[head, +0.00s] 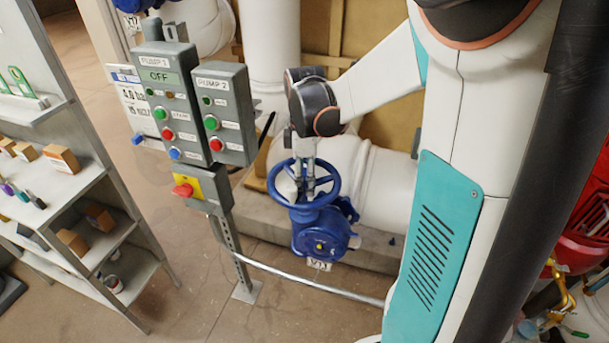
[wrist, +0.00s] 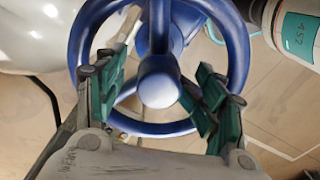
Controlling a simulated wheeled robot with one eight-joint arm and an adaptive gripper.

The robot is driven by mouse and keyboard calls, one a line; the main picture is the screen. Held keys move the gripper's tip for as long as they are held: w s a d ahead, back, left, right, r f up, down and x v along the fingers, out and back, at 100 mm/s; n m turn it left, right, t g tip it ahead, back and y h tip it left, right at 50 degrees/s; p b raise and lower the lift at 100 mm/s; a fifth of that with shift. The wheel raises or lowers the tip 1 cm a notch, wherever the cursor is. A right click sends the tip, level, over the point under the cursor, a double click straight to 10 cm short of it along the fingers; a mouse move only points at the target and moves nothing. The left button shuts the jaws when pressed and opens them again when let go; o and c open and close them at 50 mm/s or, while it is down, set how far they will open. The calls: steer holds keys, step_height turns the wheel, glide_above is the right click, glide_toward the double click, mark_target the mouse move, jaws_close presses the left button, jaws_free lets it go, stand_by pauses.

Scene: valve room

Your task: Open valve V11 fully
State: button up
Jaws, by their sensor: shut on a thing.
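The blue valve (head: 320,235) stands low on a white pipe in the head view, with a small tag (head: 319,265) below it that seems to read V11. Its round blue handwheel (head: 303,206) faces up. My gripper (head: 307,182) reaches down onto the handwheel. In the wrist view the handwheel (wrist: 232,45) fills the middle, with its hub (wrist: 158,88) between the two green fingers of my gripper (wrist: 160,82). The fingers are apart, one on each side of the hub, and shut on the wheel. The exact contact spots are partly hidden.
A pump control panel (head: 170,100) on a post stands left of the valve. A shelf (head: 75,190) with small boxes is at far left. A thin metal rail (head: 310,285) curves across the floor in front of the valve. Red equipment (head: 585,235) is at right.

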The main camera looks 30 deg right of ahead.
steer(key=shift+a, duration=0.1)
steer(key=shift+w+r+p, duration=0.1)
steer(key=shift+r+p, duration=2.25)
steer(key=shift+r, duration=1)
step_height(320, 180, up, 6)
steer(key=p, duration=0.4)
